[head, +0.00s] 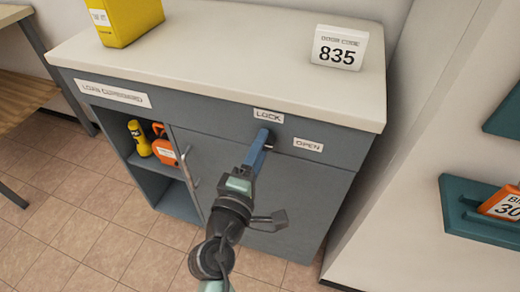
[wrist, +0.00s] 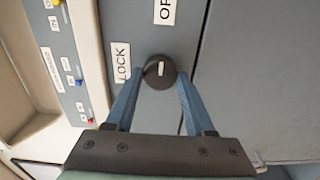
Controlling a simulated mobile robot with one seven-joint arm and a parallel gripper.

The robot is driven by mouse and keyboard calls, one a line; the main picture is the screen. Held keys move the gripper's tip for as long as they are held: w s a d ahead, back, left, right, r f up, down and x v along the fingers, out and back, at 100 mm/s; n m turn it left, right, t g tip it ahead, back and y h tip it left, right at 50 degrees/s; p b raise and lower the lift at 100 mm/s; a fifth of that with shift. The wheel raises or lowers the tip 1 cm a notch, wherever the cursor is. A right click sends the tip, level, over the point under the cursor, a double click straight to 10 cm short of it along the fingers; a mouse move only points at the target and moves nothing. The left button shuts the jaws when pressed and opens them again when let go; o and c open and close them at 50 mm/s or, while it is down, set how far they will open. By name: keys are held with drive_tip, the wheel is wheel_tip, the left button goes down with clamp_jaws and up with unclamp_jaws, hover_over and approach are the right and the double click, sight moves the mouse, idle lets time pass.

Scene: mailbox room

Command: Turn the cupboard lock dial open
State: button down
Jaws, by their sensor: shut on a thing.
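The lock dial (wrist: 160,76) is a black round knob with a short white mark on the grey cupboard front. In the wrist view the mark lies up-and-down, lined up with the OPEN label (wrist: 166,12) above rather than the LOCK label (wrist: 121,62) at left. My gripper (wrist: 161,82) has its two blue fingers on either side of the knob, shut on it. In the head view my gripper (head: 265,138) reaches the drawer-height front panel, between the LOCK label (head: 268,116) and OPEN label (head: 308,145), and mostly hides the dial.
The grey loan cupboard (head: 300,190) has a shut door with a handle (head: 195,182). Its open left bay holds a yellow torch (head: 139,139) and an orange item (head: 164,150). On top stand a yellow box (head: 125,22) and an 835 sign (head: 339,48). Teal wall trays (head: 465,215) are at right.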

drive_tip(key=shift+c, duration=1.4)
unclamp_jaws()
drive_tip(key=v, duration=1.3)
drive_tip(key=shift+w+r, duration=0.1)
